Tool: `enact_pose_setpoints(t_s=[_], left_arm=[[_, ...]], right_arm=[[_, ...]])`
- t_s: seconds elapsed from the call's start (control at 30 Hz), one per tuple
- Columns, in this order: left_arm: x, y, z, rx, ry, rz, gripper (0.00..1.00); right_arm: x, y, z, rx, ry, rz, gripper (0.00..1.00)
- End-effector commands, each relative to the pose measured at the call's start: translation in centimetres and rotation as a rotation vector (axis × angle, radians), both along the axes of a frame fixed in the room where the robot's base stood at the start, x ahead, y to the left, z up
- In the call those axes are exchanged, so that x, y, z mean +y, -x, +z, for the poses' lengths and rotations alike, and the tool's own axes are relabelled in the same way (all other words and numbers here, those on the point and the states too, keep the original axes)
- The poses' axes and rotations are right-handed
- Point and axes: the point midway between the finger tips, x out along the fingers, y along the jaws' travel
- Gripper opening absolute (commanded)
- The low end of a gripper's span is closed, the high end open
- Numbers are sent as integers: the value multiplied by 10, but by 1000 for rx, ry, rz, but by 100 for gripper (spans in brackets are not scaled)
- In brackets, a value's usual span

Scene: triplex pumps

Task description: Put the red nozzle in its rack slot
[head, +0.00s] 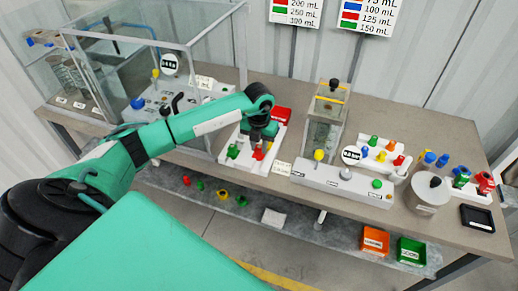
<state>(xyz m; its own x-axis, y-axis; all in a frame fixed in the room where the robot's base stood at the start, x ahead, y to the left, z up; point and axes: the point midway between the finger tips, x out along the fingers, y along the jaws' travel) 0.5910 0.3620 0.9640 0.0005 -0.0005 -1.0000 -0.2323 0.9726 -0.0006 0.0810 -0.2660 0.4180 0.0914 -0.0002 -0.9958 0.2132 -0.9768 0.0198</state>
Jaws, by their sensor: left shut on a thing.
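My left gripper (260,140) reaches in from the left and points down over a white rack (236,163) near the middle of the table. It is shut on a small red piece, which looks like the red nozzle (258,153), at or just above the rack's front part. Whether the nozzle is seated in a slot or held above it I cannot tell. A green nozzle (233,151) stands at the left of the same rack. The gripper and wrist hide the rack's middle. My right gripper is not in view.
A red block (281,115) sits behind the gripper. A glass enclosure (150,60) stands close on the left. A white pump unit (345,182) with a clear tank stands on the right. Orange (375,241) and green (411,251) bins are on the lower shelf.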

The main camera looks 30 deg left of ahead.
Motion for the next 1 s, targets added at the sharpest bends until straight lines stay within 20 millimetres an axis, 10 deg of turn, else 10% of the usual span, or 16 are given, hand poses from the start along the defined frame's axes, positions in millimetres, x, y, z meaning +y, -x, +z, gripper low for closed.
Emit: enact_pose_setpoints(t_s=[0.67, 0.7, 0.77, 1.0], left_arm=[[0, 0, -36, 0, -1, 1, 2], [0, 0, -34, 0, -1, 1, 31], [0, 0, -34, 1, -1, 1, 42], [0, 0, -34, 1, 0, 1, 46]], right_arm=[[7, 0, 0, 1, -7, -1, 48], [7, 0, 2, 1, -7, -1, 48], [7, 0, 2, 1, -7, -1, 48], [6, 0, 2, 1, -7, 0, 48]])
